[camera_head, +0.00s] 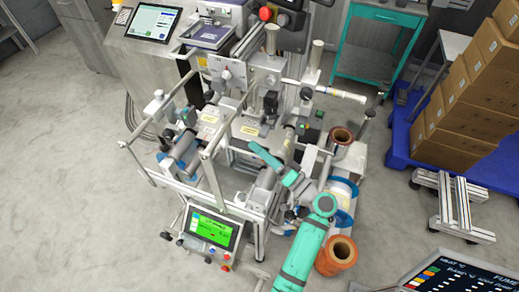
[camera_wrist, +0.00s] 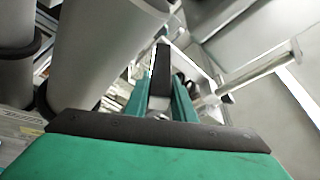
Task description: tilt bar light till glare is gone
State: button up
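My teal arm reaches up from the bottom into the middle of the labelling machine (camera_head: 262,80), and my gripper (camera_head: 262,152) is among its rollers and rods. In the wrist view my gripper (camera_wrist: 160,85) shows teal fingers with a dark and grey narrow part between them; I cannot tell whether that part is gripped. I cannot surely pick out the bar light among the machine's bars. A pale rod (camera_wrist: 258,72) extends to the right of the fingers in the wrist view. No glare stands out clearly.
Large grey rollers (camera_wrist: 105,50) stand close at the left of my gripper. A green-screened panel (camera_head: 212,230) is at the machine's front. Copper-coloured reels (camera_head: 337,255) stand beside my arm. Boxes (camera_head: 465,95) on a blue pallet are at right. The left floor is clear.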

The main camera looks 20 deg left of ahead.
jog(key=o, duration=0.3)
jog(key=shift+o, duration=0.2)
jog(key=shift+d, duration=0.1)
jog(key=v, duration=1)
jog(key=shift+d, duration=0.3)
jog(key=shift+s+f, duration=0.1)
